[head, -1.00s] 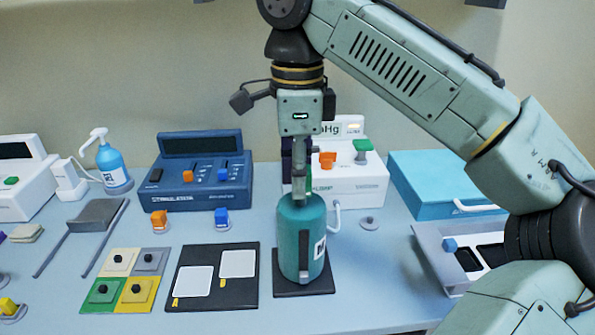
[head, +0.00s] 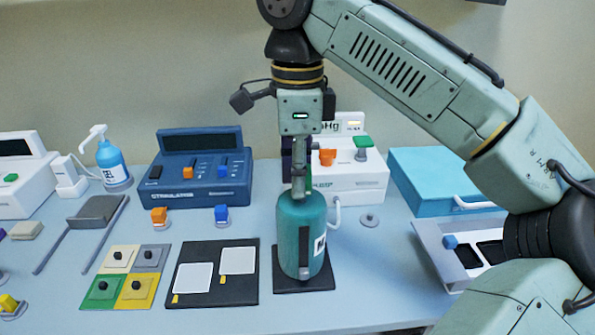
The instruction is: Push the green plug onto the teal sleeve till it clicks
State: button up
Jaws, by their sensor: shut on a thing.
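The teal sleeve (head: 290,240) is wrapped around an upright cylinder on a dark square base, right of centre in the head view. A white label and a dark vertical strip show on its front. My gripper (head: 299,188) points straight down at the top of the sleeve, its fingers overlapping the upper edge in the picture. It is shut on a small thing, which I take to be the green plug. The fingers hide nearly all of it, so I cannot tell whether it is seated on the sleeve.
A white pump (head: 350,185) with orange and green pieces stands behind the sleeve. A blue stimulator (head: 200,190) stands at the back left. A black board (head: 210,290) lies left of the sleeve. A teal case (head: 440,180) and a white tray (head: 432,255) lie to the right.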

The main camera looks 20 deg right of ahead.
jog(key=shift+f+b, duration=0.55)
jog(key=shift+f, duration=0.35)
jog(key=shift+f+p, duration=0.2)
jog(key=shift+p, duration=0.2)
dwell(2.5)
jog(key=shift+r+p, duration=0.15)
jog(key=shift+p, duration=0.45)
dwell(2.9)
jog(key=o, duration=0.9)
